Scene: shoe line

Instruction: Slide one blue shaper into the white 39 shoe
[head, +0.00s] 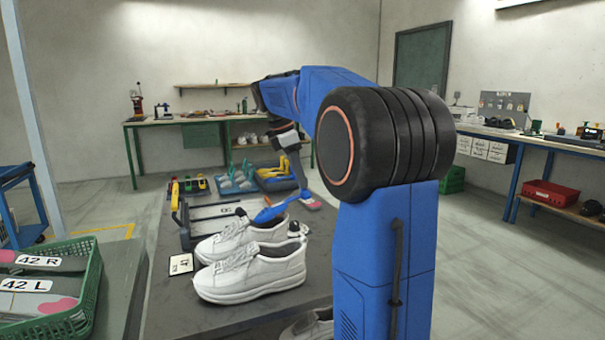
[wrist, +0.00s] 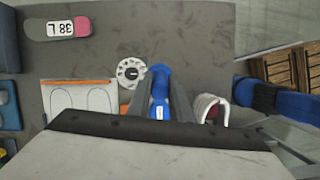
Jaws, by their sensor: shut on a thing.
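My gripper (head: 299,181) is shut on a blue shaper (head: 269,213), held above the table just behind the white shoes. In the wrist view the blue shaper (wrist: 158,88) shows between the two grey fingers (wrist: 160,105). A pair of white lace-up shoes stands upright on the table: the nearer shoe (head: 250,276) and the farther shoe (head: 230,241). The shaper's blue end overlaps the farther shoe's opening in the head view; I cannot tell whether it touches. A white rounded edge, perhaps a shoe (wrist: 210,108), shows in the wrist view. I cannot read a 39 on either shoe.
A small number card (head: 181,264) lies left of the shoes. A 38 L insole (wrist: 62,28) lies flat. A green crate (head: 92,290) stands front left.

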